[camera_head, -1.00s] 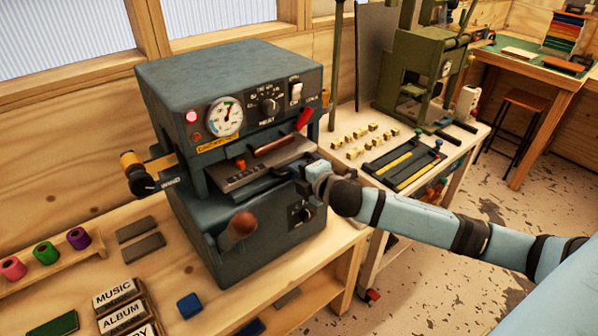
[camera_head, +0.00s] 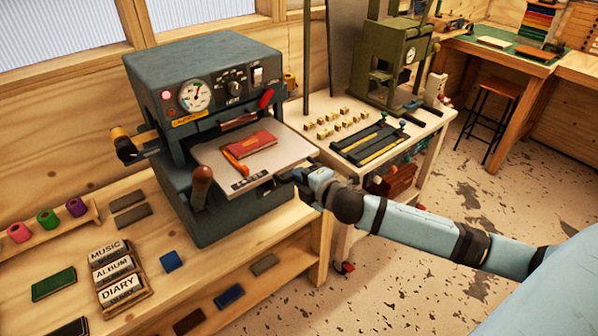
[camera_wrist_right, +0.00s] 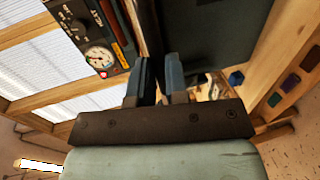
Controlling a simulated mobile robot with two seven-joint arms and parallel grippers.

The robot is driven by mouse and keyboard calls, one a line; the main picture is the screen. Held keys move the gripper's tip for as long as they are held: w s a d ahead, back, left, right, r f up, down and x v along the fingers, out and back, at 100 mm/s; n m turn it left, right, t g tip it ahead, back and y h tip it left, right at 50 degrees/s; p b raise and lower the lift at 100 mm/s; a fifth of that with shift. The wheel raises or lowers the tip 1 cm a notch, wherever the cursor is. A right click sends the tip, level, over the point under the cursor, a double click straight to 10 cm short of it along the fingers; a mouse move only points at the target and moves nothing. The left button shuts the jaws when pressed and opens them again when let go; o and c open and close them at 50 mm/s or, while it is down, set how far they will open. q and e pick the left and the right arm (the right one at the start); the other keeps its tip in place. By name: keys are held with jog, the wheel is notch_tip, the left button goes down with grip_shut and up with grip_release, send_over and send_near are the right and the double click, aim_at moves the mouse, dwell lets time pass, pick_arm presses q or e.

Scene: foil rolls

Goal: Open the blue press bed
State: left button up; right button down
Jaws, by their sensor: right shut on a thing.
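The blue press (camera_head: 205,70) stands on the wooden bench with its bed (camera_head: 285,157) slid out at the front. The bed is a pale flat plate. A red book (camera_head: 254,141) and an orange strip (camera_head: 235,161) lie on it. My right gripper (camera_head: 298,175) is shut on the right front edge of the bed. In the right wrist view, its two fingers (camera_wrist_right: 160,78) close around a thin dark edge. The press handle with a brown knob (camera_head: 202,174) stands in front of the bed's left side. My left gripper is not in view.
Label blocks (camera_head: 112,270), a blue block (camera_head: 171,261) and coloured spools (camera_head: 47,218) lie on the bench at the front left. A green press (camera_head: 400,55) and a black rack (camera_head: 369,143) stand on the bench to the right.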

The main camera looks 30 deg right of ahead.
jog(key=shift+f+v, duration=0.15)
jog(key=shift+v, duration=0.6)
jog(key=shift+f+v, duration=0.15)
jog(key=shift+v, duration=0.6)
jog(key=shift+s, duration=0.1)
jog(key=c, duration=1.1)
grip_release()
jog(key=shift+b+v, duration=0.85)
jog(key=shift+v, duration=6.05)
jog(key=shift+d+f, duration=0.1)
jog(key=s+a+f+m+g+p, duration=0.3)
jog(key=f+m, duration=0.4)
jog(key=f, duration=0.4)
jog(key=s+a+f+m+p, duration=0.1)
jog(key=s+a+f+m, duration=0.1)
jog(key=a+f+m, duration=0.1)
jog(key=s+a+f+m+g+y, duration=0.1)
jog(key=s+a+f+m, duration=0.1)
jog(key=a, duration=0.4)
jog(key=s+a+f+m+y+p, duration=0.1)
jog(key=s+a+f+m, duration=0.1)
jog(key=a+f+m, duration=0.2)
jog(key=shift+a+f+g+p, duration=0.2)
jog(key=shift+a+g+p, duration=0.1)
jog(key=shift+a, duration=0.2)
